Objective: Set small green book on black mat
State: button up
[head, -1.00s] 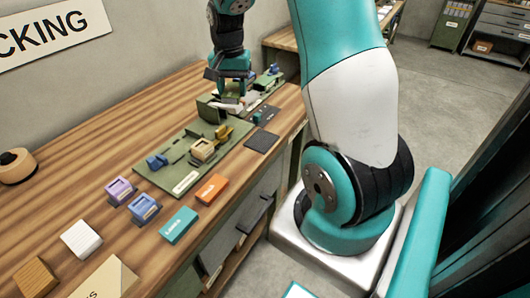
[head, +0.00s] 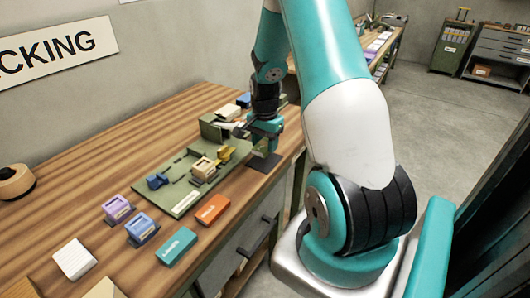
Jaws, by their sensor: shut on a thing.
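The black mat (head: 265,163) lies flat near the table's right edge, just right of the olive green board. My gripper (head: 263,139) is low over the mat's far part, pointing down. It is shut on the small green book (head: 262,148), of which only a little shows under the fingers. The rest of the book is hidden by the gripper. I cannot tell whether the book touches the mat.
The olive board (head: 170,195) carries a blue piece, a beige block and a yellow piece (head: 227,154). An orange box (head: 212,210), a teal box (head: 176,246), purple and blue blocks and a white block (head: 74,259) stand nearer. The table's left side is mostly clear.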

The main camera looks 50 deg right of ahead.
aim_at(265, 160)
jog(key=shift+f, duration=2.1)
jog(key=shift+f, duration=0.1)
jog(key=o, duration=0.9)
